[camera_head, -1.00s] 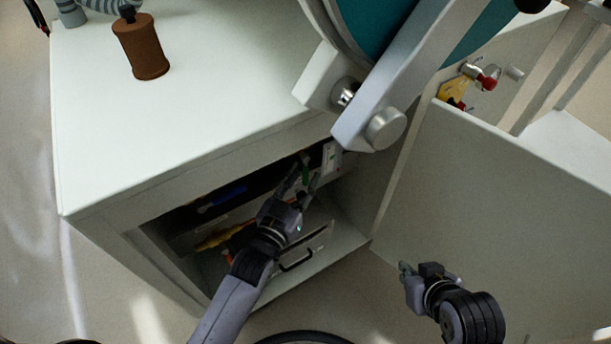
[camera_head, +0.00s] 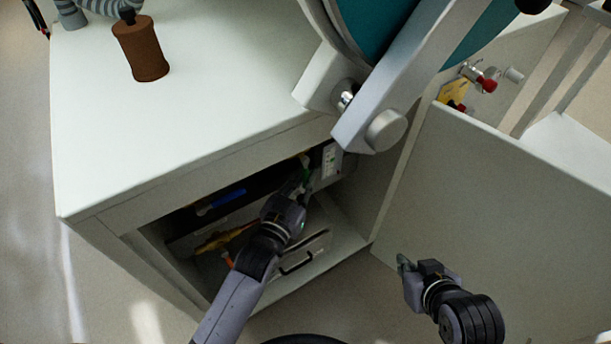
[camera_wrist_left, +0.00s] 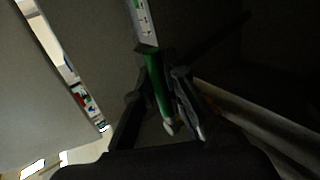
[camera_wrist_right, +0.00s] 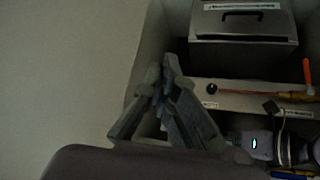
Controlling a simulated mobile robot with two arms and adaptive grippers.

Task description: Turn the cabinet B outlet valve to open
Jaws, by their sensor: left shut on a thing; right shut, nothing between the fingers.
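My left gripper (camera_head: 302,183) reaches into the open cabinet under the white worktop. Its fingers are shut on a green lever (camera_wrist_left: 155,82), which runs between them in the left wrist view. The lever has a pale end below the fingers and meets a white labelled plate (camera_wrist_left: 145,22) above. In the head view the green lever (camera_head: 308,177) is mostly hidden by the fingers, beside the white plate (camera_head: 331,158). I cannot read a cabinet letter or valve marking. My right gripper (camera_head: 403,264) is shut and empty outside the cabinet, in front of its open door.
The open cabinet door (camera_head: 480,200) stands to the right. Inside the cabinet are a blue-handled tool (camera_head: 222,199), a yellow tool (camera_head: 215,242) and a drawer with a black handle (camera_head: 297,262). A brown cylinder (camera_head: 143,52) stands on the worktop. A red knob (camera_head: 489,86) is at upper right.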

